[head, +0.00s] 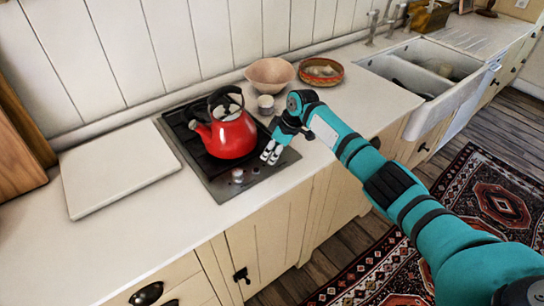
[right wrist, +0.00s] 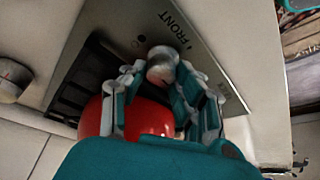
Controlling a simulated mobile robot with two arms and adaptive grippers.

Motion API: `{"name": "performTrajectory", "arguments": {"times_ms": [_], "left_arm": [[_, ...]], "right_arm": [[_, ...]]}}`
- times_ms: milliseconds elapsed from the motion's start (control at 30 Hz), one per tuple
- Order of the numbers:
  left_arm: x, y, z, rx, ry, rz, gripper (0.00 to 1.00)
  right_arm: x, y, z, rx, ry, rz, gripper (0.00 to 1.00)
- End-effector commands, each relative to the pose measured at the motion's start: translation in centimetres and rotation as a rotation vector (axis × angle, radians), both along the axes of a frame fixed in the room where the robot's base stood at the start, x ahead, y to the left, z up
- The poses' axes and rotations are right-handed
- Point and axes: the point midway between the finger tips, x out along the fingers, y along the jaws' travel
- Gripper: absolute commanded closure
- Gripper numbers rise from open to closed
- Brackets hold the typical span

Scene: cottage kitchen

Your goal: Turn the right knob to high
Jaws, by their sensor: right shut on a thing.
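The black and steel cooktop (head: 216,188) is set in the white counter, with a knob (head: 238,175) on its front strip, left of my right gripper. My right gripper (head: 270,153) comes down at the right end of that strip. In the right wrist view its fingers are on either side of a round silver knob (right wrist: 162,63), the right knob, and are shut on it. The fingers hide this knob in the head view. The knob's setting cannot be read. My left gripper is not in view.
A red kettle (head: 229,135) stands on the cooktop close to my right gripper; it also shows in the right wrist view (right wrist: 150,118). A small cup (head: 266,105), a pinkish bowl (head: 270,74) and a woven basket (head: 321,71) stand behind. A white board (head: 115,172) lies left.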

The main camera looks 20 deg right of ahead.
Motion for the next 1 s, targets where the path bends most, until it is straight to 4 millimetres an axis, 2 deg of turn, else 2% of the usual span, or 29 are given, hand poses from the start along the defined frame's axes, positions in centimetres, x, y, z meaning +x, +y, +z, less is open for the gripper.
{"name": "performTrajectory", "arguments": {"times_ms": [200, 700, 733, 900, 1000], "left_arm": [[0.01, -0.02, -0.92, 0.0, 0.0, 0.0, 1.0], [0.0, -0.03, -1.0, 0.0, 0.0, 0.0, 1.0], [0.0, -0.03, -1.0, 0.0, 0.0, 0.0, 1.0], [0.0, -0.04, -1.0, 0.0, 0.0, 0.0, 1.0], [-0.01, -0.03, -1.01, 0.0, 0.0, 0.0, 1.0]], "right_arm": [[0.09, -0.07, -0.03, -0.003, -0.002, 0.063, 1.0], [0.06, -0.1, 0.08, -0.003, -0.001, 0.08, 1.0], [0.06, -0.1, 0.08, -0.003, -0.001, 0.08, 0.68], [0.05, -0.08, 0.06, -0.002, -0.001, 0.079, 0.47], [0.04, -0.06, 0.05, -0.002, -0.001, 0.079, 0.47]]}}
